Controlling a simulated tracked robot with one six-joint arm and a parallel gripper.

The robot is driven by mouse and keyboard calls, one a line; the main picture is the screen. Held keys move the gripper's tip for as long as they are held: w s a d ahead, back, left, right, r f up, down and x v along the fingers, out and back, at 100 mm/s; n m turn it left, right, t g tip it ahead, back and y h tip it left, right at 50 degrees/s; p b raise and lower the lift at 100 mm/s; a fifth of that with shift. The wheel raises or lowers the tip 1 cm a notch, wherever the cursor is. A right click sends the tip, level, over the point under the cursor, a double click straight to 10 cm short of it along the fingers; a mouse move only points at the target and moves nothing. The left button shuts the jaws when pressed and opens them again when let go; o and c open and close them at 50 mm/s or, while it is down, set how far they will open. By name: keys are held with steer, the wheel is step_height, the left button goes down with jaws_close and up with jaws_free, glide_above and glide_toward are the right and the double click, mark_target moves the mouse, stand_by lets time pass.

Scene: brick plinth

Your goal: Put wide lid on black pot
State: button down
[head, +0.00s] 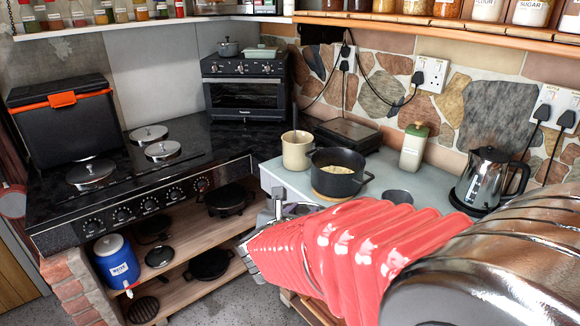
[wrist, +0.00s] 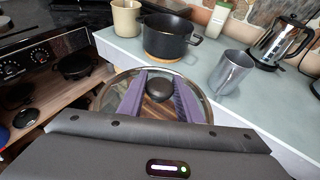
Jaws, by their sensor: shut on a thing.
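The black pot (head: 340,178) stands open on a round wooden mat on the pale counter, with light-coloured food inside. It also shows at the top of the wrist view (wrist: 167,40). In the wrist view, a wide glass lid (wrist: 204,92) with a metal rim and black knob (wrist: 160,89) is in front of the counter edge. My gripper (wrist: 159,86) has its purple fingers on either side of the knob, shut on it. The lid is apart from the pot, nearer to me. In the head view, my arm hides much of the gripper (head: 272,212).
A cream mug (head: 296,151) stands left of the pot. A metal cup (wrist: 231,72), green-topped bottle (head: 413,146) and kettle (head: 487,180) stand to its right. The black hob (head: 120,175) has several round lids on it. Open shelves (head: 190,285) below hold pans.

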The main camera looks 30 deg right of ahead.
steer(key=w+a, duration=0.2)
steer(key=w+a+n+t+y, duration=0.1)
steer(key=w+a, duration=0.1)
steer(key=w, duration=0.1)
steer(key=w+a+n+t+y, duration=0.1)
steer(key=w+a, duration=0.1)
steer(key=shift+w+a+r, duration=0.15)
steer(key=shift+a+r, duration=0.1)
steer(key=shift+r, duration=0.05)
steer(key=w+a+n+t+y, duration=0.1)
steer(key=w+a+n+y, duration=0.2)
steer(key=w+a, duration=0.4)
steer(key=a, duration=0.2)
steer(key=shift+w+a+n+t+y, duration=0.3)
steer(key=shift+w+n+y, duration=0.05)
steer(key=shift+n+y, duration=0.05)
steer(key=shift+r, duration=0.1)
